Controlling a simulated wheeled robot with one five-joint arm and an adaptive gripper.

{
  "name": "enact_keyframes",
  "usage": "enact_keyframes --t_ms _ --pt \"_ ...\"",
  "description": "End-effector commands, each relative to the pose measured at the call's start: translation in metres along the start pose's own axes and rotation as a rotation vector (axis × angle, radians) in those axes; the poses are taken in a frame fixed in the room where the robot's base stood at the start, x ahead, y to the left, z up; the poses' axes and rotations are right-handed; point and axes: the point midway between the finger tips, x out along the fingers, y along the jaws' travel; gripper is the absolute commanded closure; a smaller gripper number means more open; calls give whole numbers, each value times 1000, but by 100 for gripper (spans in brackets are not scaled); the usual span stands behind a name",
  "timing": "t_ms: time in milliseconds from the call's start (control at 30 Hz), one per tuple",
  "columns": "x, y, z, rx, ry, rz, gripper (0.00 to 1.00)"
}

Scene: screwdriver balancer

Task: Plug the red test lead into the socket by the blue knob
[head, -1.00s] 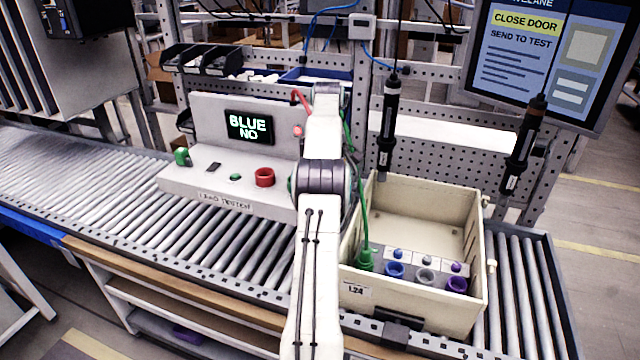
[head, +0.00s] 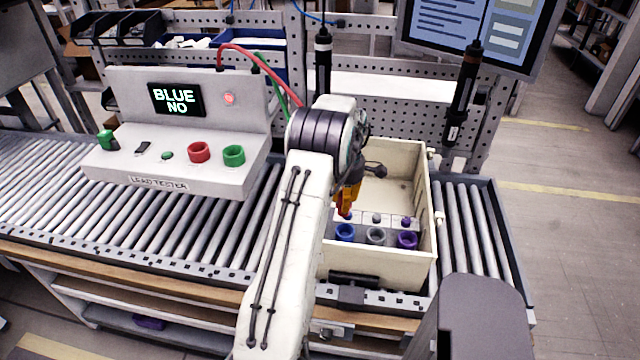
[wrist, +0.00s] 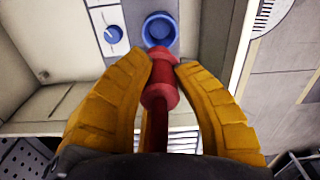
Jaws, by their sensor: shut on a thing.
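My gripper (wrist: 162,68) has orange fingers shut on the red test lead's plug (wrist: 160,92). In the head view my gripper (head: 347,195) is above the cream crate, with a bit of red at its tips. The plug points at the blue socket (wrist: 160,28), its end overlapping the ring's near rim in the wrist view. I cannot tell whether they touch; the ring's inside looks empty. The blue knob (wrist: 113,34) is beside the socket. In the head view the blue socket (head: 345,233) is just below the gripper. The red cable (head: 262,62) arches from the tester behind my arm.
Grey socket (head: 376,236) and purple socket (head: 407,240) sit right of the blue one. The crate's wall (head: 424,215) encloses them. The lead tester (head: 215,181) shows "BLUE NO". Two tools hang above, one a dark screwdriver (head: 463,95). My arm hides the crate's left side.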

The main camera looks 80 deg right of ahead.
Motion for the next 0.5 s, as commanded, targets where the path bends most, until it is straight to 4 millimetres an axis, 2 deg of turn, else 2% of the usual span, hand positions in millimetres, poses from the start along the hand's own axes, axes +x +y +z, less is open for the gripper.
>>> enact_keyframes --t_ms 133,500 --pt "7 -6 10 -8 0 0 100" --pt "30 -6 12 -11 1 -1 100"
